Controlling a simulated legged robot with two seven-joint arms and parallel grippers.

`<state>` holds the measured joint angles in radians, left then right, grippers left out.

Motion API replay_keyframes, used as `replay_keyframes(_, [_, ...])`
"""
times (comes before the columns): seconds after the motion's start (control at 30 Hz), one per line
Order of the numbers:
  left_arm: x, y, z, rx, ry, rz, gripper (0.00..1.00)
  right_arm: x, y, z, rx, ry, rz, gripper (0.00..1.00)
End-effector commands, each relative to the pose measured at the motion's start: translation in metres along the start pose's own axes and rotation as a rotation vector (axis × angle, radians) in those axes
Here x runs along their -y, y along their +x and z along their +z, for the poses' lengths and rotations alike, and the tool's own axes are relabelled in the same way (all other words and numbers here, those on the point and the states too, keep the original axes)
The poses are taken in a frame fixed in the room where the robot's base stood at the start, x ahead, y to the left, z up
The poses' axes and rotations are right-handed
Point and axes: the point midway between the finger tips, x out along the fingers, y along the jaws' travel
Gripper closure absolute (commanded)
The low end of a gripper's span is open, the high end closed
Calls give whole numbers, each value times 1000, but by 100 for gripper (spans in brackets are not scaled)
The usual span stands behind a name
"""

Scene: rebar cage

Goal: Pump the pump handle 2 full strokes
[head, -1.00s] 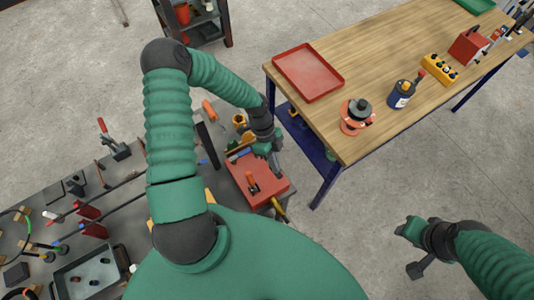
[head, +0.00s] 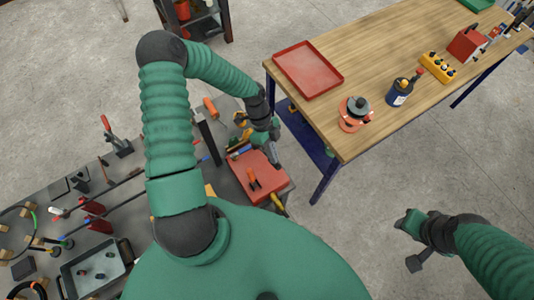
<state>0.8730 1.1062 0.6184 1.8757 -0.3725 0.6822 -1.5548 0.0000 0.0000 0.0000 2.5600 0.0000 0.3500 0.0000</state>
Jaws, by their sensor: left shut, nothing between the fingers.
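My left gripper (head: 275,157) is shut and empty. It is over the far right edge of a red, flat-topped box (head: 262,171) on the dark workbench; contact cannot be told. A small orange-and-black lever-like part (head: 253,178) lies on the red box, and a yellow bar (head: 278,203) sticks out at its near right corner. I cannot tell which of these, if any, is the pump handle. My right gripper (head: 413,242) hangs over bare floor at the lower right, away from the bench; its jaw opening is unclear.
A wooden table (head: 400,45) with blue legs stands right of the bench. It holds a red tray (head: 308,71), a blue can (head: 400,91) and an orange-and-black device (head: 355,113). The dark workbench (head: 140,235) carries a grey bin (head: 93,270) and red clamps. The floor at right is clear.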

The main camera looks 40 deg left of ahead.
Motion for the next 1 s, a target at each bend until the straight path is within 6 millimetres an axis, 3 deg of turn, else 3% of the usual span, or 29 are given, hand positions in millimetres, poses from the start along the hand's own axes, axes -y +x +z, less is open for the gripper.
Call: replay_keyframes(1.0, [0,23,1,0,0,0,100,0,12,3,0,0,0,62])
